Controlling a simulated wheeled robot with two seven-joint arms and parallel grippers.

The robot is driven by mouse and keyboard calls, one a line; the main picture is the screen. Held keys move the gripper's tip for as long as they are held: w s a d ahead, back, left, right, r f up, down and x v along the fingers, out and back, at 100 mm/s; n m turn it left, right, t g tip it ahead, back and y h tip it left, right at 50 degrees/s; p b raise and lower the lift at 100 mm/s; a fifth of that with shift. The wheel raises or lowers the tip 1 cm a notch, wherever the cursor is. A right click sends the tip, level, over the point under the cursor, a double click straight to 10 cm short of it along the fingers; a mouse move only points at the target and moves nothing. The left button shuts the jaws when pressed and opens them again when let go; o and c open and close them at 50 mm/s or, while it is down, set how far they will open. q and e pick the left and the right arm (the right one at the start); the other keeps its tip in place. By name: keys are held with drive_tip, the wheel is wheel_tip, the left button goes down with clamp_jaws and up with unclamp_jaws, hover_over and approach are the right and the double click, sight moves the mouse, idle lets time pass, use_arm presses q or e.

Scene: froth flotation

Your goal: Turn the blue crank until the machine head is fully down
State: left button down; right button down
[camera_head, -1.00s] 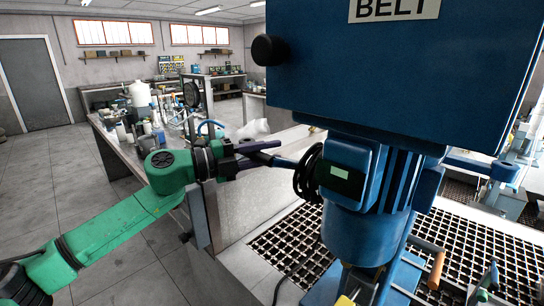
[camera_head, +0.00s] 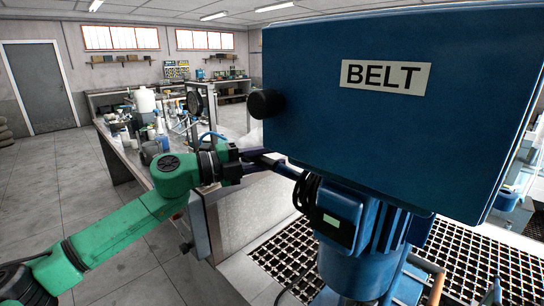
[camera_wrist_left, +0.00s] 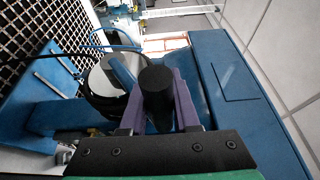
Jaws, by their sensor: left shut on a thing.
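The machine head is a large blue box (camera_head: 330,130) with a BELT label, filling the upper right of the head view. A blue motor housing (camera_head: 350,235) sits below it. My left gripper (camera_head: 268,159) reaches in from the left, just below the box's lower left corner. In the left wrist view its purple fingers (camera_wrist_left: 158,112) are shut around the crank's upright black handle (camera_wrist_left: 156,82). The blue crank arm (camera_wrist_left: 122,72) shows just left of the handle, over a grey round part. In the head view the crank is mostly hidden. My right gripper is not in view.
A black knob (camera_head: 266,104) sticks out of the box's left side. Black cables (camera_head: 305,192) loop beside the motor. A dark grating (camera_head: 285,250) lies below. A cluttered bench (camera_head: 128,158) stands behind my left arm. Open floor lies at left.

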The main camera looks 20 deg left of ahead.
use_arm(q)
drive_tip(key=shift+f, duration=0.25)
idle(0.3)
drive_tip(key=c, duration=0.9)
unclamp_jaws()
drive_tip(key=shift+c, duration=0.2)
drive_tip(key=shift+o, duration=1.4)
drive_tip(key=shift+d, duration=0.1)
drive_tip(key=shift+w, duration=0.15)
drive_tip(key=shift+r, duration=0.1)
drive_tip(key=b+v, duration=1.4)
drive_tip(key=b, duration=0.4)
drive_tip(key=shift+s+b, duration=0.2)
drive_tip(key=shift+b, duration=0.1)
